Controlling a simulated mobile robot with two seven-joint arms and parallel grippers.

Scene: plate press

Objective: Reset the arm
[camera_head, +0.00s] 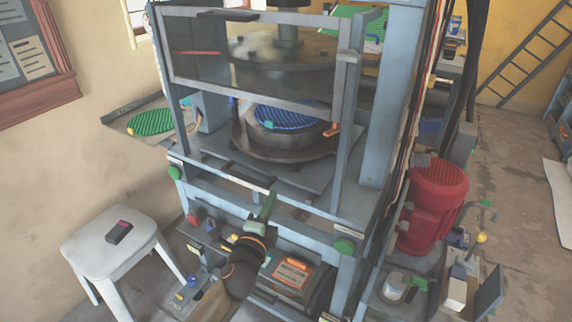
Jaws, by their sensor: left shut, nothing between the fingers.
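My left gripper (268,203) has green fingers and is shut and empty. It points up in front of the press's lower front beam, near the middle of the picture. My dark left arm with an orange ring hangs below it, in front of the lower part of the press. The press (376,110) is a tall blue-grey frame with a clear guard (200,75) in front of its upper part. A blue ribbed plate (285,117) lies on the round lower platen (262,148). My right gripper is not in view.
A green round plate (151,122) lies on a side shelf at the left. Green buttons (344,246) sit on the front beam's ends. A white stool (110,240) holds a small dark device (118,232). A red motor (432,205) stands at the right.

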